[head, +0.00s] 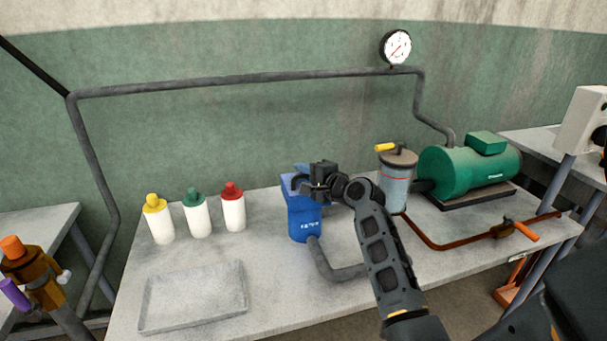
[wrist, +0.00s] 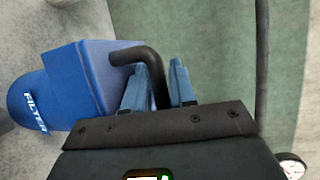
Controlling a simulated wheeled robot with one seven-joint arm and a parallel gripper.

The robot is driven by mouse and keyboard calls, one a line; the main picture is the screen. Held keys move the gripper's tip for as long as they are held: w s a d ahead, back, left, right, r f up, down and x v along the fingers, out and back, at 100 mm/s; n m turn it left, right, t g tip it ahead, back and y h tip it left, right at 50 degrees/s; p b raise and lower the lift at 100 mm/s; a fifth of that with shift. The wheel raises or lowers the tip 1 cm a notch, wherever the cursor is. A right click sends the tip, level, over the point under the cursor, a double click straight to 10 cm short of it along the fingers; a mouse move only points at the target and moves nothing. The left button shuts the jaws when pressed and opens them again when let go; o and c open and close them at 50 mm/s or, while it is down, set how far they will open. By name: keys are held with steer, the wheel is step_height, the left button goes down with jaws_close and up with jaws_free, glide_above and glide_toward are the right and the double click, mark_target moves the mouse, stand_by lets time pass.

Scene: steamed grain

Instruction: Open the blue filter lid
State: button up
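The blue filter (head: 304,222) stands on the table left of my arm, with white lettering on its front. In the wrist view the filter (wrist: 60,92) lies at the left, with a dark bent handle (wrist: 124,55) at its lid end. My gripper (wrist: 160,66) has its two blue fingers on either side of the handle's upright part. The gap is little wider than the handle, and I cannot tell whether both fingers touch it. In the head view my gripper (head: 318,182) is over the filter's top and hides much of the lid, so how far it is open is unclear.
White bottles with yellow (head: 158,220), green (head: 196,215) and red caps (head: 233,208) stand to the left. A grey tray (head: 150,318) lies in front of them. A clear canister (head: 395,190) and a green motor (head: 470,170) stand close to the right of my arm.

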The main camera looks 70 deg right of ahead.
jaws_close()
steer(key=shift+r, duration=0.1)
stand_by(0.4)
